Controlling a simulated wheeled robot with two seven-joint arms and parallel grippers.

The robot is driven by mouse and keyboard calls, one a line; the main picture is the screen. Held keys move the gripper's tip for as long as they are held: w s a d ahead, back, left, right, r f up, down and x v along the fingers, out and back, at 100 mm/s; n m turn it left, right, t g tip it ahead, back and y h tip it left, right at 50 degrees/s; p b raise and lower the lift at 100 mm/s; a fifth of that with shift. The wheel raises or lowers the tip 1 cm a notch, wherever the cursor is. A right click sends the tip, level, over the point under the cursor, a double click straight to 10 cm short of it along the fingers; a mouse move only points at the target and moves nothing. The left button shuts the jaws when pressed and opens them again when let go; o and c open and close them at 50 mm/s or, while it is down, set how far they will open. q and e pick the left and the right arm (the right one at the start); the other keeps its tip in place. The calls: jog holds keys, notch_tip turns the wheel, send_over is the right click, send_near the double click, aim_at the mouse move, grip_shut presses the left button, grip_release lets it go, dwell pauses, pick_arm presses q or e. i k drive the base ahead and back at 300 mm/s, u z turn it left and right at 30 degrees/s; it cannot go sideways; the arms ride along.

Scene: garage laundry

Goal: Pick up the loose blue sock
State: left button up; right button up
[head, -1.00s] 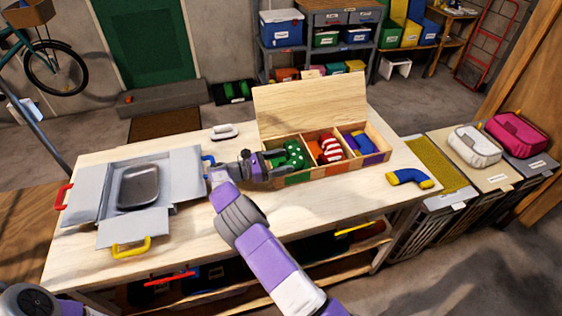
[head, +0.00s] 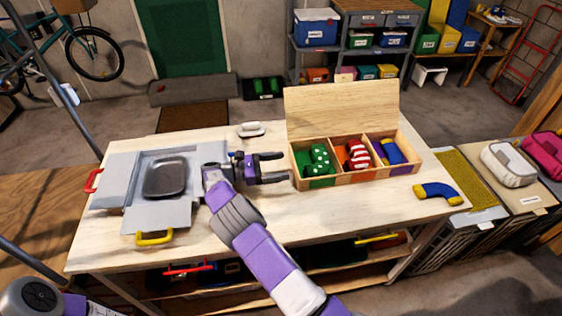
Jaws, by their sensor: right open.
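The loose blue sock (head: 438,192), with yellow ends, lies on the table's right end, right of the sock box. The open wooden box (head: 330,183) has three compartments: green spotted socks (head: 319,158) in the left, a red and white striped sock (head: 357,155) in the middle, a blue and yellow sock (head: 391,152) in the right. My right gripper (head: 284,167) is open and empty, just left of the box, its fingers pointing right, well away from the loose sock. At the lower left corner part of my left arm shows, but its gripper does not.
The wooden table (head: 330,222) is clear in front of the box. A grey flapped case with a dark tray (head: 165,177) sits on the left. The box's raised lid (head: 342,108) stands behind it. Bins with a yellow mat (head: 462,182) adjoin the table's right end.

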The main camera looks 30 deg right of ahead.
aim_at(424, 191)
jog(key=u, duration=0.05)
jog(key=k, duration=1)
